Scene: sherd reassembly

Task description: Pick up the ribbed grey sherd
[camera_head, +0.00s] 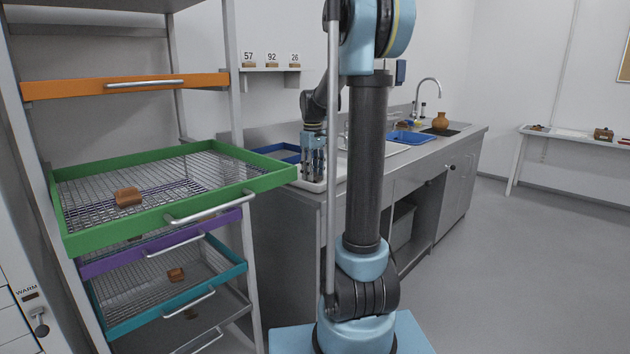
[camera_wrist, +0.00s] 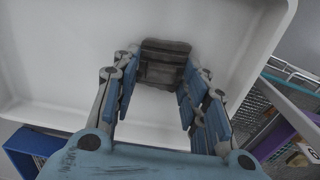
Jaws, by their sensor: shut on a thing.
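The ribbed grey sherd (camera_wrist: 164,62) is dark grey-brown with ridges across it. In the wrist view it lies between the fingertips of my gripper (camera_wrist: 161,74), inside a white tray (camera_wrist: 60,60). My gripper is shut on the sherd, with a blue-padded finger along each side. In the head view my gripper (camera_head: 313,165) points down over the white tray (camera_head: 312,186) at the near end of the counter; the sherd is not discernible there. I cannot tell whether the sherd still touches the tray floor.
A blue tray (camera_head: 283,151) stands just left of the white tray. A green-framed mesh drawer (camera_head: 225,196) is pulled out at the left, close to the counter, holding a brown sherd (camera_head: 128,196). Another blue tray (camera_head: 408,138) and the sink lie further along. The floor at right is clear.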

